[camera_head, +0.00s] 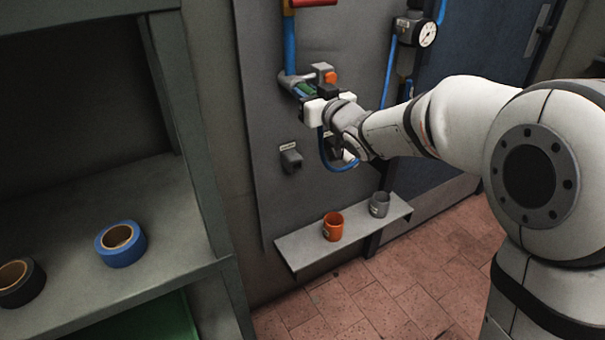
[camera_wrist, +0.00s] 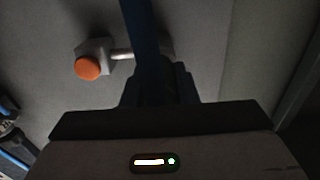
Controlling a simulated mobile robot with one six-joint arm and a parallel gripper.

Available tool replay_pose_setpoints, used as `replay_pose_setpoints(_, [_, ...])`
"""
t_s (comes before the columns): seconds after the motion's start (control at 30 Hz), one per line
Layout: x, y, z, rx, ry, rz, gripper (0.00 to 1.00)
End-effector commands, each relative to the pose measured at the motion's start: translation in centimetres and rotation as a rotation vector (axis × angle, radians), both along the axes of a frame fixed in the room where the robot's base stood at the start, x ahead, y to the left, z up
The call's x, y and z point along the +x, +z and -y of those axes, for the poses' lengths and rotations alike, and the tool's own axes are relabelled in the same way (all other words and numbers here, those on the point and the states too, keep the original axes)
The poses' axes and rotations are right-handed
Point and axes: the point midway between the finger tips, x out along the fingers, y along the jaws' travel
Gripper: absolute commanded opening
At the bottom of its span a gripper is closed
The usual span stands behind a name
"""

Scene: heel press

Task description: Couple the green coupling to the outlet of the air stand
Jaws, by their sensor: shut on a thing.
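The green coupling (camera_head: 304,89) shows as a small green patch at the tip of my gripper (camera_head: 312,95), in front of the grey wall panel. My gripper is shut on it, and the fingers hide most of it. A blue pipe (camera_head: 290,45) comes down the panel and bends at its lower end (camera_head: 288,80) toward the coupling. I cannot tell whether the coupling touches the pipe end or is seated on it. In the wrist view my gripper (camera_wrist: 160,88) is dark, with the blue pipe (camera_wrist: 138,30) running up from between the fingers.
A grey block with an orange button (camera_head: 330,77) sits just right of the pipe end; the button also shows in the wrist view (camera_wrist: 88,68). A blue hose (camera_head: 325,160) loops below my gripper. A grey holder (camera_head: 290,159) and a shelf (camera_head: 300,250) with two cups are lower.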

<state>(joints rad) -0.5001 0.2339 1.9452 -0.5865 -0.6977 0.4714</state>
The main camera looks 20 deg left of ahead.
Motion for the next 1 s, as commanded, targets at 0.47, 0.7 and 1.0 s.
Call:
replay_pose_setpoints(0.47, [0.2, 0.0, -0.3, 0.0, 0.0, 0.0, 0.49])
replay_pose_setpoints(0.7, [0.2, -0.1, -0.3, -0.001, 0.0, -0.001, 0.52])
replay_pose_setpoints(1.0, [-2.1, 0.1, 2.5, 0.0, -0.001, 0.0, 0.52])
